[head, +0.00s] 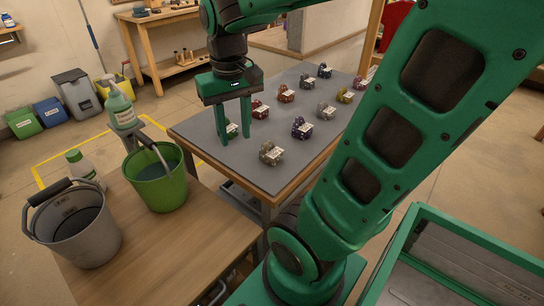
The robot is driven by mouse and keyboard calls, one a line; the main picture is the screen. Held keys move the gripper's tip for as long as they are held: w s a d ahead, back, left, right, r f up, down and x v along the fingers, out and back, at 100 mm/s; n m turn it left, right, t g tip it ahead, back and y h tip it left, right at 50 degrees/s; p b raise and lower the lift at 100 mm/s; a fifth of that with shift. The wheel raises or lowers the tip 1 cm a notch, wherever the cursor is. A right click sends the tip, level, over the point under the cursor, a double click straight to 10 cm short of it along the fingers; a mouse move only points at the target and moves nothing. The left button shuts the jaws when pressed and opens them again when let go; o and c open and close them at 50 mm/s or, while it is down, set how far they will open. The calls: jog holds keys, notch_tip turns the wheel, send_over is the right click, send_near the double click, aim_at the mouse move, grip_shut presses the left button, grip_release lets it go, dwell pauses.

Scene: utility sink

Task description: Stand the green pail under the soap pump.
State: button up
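The green pail (160,189) stands upright on the wooden table at the left, its grey handle (155,152) across its mouth. The soap pump (121,106), a pale green bottle with a pump head and a label, stands behind the pail and a little to its left, on a small support at the table's far side. The pail is in front of the pump, not beneath its nozzle. My gripper (235,139) points down, open and empty, above the grey-topped table, to the right of the pail. Its fingers are apart, with a small item visible between them.
Several small labelled clusters lie on the grey-topped table (200,131). The wooden table (165,252) is bare in front of the pail.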

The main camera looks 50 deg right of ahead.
jog(key=s+d+f+m, duration=0.2)
jog(key=s+f, duration=0.3)
jog(key=s, duration=0.6)
jog(key=shift+d+y, duration=0.3)
jog(key=shift+d, duration=0.2)
jog(key=shift+g, duration=0.3)
jog(key=shift+w+f, duration=0.2)
jog(key=shift+w, duration=0.35)
